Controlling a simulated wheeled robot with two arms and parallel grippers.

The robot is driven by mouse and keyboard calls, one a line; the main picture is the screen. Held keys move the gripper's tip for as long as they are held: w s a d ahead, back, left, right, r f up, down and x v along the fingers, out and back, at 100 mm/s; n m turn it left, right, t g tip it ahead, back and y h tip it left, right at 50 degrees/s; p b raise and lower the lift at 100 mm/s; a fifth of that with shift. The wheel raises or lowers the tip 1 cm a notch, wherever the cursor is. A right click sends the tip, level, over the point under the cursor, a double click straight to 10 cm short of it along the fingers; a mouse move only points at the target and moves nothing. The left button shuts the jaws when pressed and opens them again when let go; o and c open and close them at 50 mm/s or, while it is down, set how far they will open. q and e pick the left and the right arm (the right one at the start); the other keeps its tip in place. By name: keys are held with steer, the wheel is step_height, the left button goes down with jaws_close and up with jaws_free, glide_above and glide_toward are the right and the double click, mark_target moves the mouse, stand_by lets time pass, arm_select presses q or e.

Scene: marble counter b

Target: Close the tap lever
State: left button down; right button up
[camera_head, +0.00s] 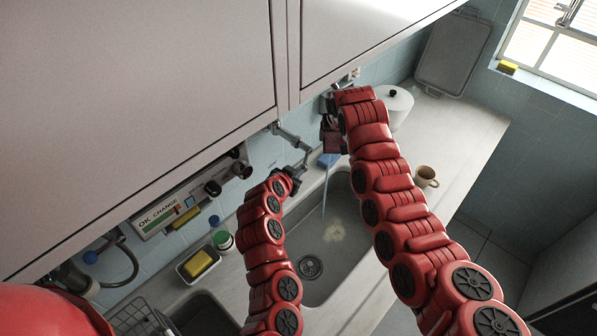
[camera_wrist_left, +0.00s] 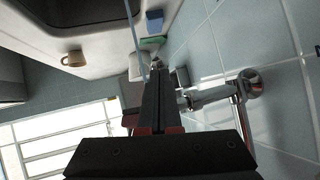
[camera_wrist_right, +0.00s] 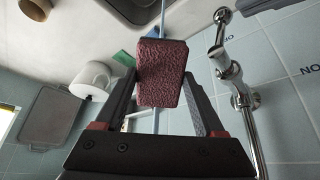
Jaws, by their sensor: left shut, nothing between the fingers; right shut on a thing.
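The chrome wall tap (camera_head: 291,136) is below the cabinets in the head view. It also shows in the left wrist view (camera_wrist_left: 228,91) and the right wrist view (camera_wrist_right: 231,70). I cannot tell its lever from its other parts. A thin stream of water (camera_head: 325,188) runs down into the sink (camera_head: 345,205). My left gripper (camera_head: 299,170) is shut and empty, close to the tap's lower end; its closed fingers (camera_wrist_left: 155,80) show in its wrist view. My right gripper (camera_head: 330,125) is shut on a maroon rough block (camera_wrist_right: 161,73), held up near the wall, right of the tap.
A brown mug (camera_head: 426,176) and a white canister (camera_head: 396,106) stand on the counter at right. A blue sponge (camera_head: 328,159) lies behind the sink. A tray with a yellow sponge (camera_head: 198,264) and a green-white bottle (camera_head: 221,238) are at left. Cabinets (camera_head: 150,100) overhang the wall.

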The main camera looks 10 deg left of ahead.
arm_select(q)
steer(key=shift+w+d+f, duration=0.15)
steer(key=shift+w+f, duration=0.25)
steer(key=shift+w, duration=0.1)
steer(key=shift+w+d+f, duration=0.45)
steer(key=shift+w+f, duration=0.15)
steer(key=shift+f, duration=0.15)
arm_select(e)
steer(key=shift+s+r, duration=0.1)
arm_select(q)
steer(key=s+a+r, duration=0.2)
steer(key=s, duration=0.4)
steer(key=s+a+r, duration=0.2)
steer(key=s, duration=0.4)
steer(key=shift+s, duration=0.35)
